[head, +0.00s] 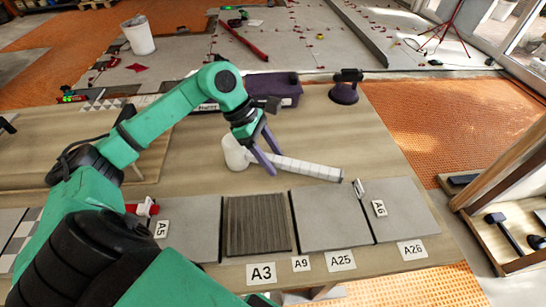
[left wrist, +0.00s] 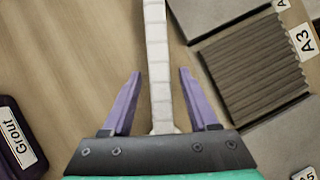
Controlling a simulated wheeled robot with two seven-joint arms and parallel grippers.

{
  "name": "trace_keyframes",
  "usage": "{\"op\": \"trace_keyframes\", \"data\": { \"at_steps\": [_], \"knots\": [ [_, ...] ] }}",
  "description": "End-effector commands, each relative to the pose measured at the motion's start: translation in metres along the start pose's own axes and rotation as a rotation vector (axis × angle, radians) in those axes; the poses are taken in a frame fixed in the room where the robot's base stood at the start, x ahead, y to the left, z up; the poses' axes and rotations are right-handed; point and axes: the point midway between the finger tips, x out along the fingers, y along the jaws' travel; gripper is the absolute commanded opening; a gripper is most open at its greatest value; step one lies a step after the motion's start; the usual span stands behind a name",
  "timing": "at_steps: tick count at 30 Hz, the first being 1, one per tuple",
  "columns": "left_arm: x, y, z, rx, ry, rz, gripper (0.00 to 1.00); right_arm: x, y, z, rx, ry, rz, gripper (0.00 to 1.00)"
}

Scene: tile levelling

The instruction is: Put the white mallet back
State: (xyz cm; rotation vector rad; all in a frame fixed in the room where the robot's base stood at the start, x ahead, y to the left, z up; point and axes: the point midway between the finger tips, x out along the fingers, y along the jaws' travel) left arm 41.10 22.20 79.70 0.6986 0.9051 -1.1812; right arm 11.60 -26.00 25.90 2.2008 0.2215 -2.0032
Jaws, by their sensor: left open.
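The white mallet lies on the wooden table in the head view, with its thick head (head: 235,153) on the left and its pale wrapped handle (head: 310,169) pointing right. My left gripper (head: 273,160) is low over the handle, close to the head, with its purple fingers apart. In the left wrist view the handle (left wrist: 155,45) runs between the two open fingers (left wrist: 160,75), with a gap on each side. The mallet's head is hidden in that view. My right gripper is in neither view.
Grey tiles (head: 330,217) and a brown ribbed tile (head: 257,225) line the table's front edge with label cards. A purple grout box (head: 275,86) and a suction cup (head: 344,92) stand at the back. A wooden tray (head: 507,262) holding dark tools is at the right.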

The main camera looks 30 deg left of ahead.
Motion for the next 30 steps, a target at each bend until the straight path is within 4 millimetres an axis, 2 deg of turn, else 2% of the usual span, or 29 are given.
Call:
{"op": "trace_keyframes", "data": {
  "at_steps": [9,13,17,30],
  "knots": [
    [-0.083,0.001,0.0,-0.001,0.002,0.007,0.6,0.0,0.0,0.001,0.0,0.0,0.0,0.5],
    [-0.107,0.001,0.0,0.0,0.001,0.003,0.6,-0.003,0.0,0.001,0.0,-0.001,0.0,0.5],
    [-0.115,0.0,0.0,0.0,0.0,0.002,0.6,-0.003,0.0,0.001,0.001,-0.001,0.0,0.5],
    [-0.115,0.0,0.0,0.0,0.0,0.001,0.6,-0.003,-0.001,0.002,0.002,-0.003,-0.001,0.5]
  ]
}}
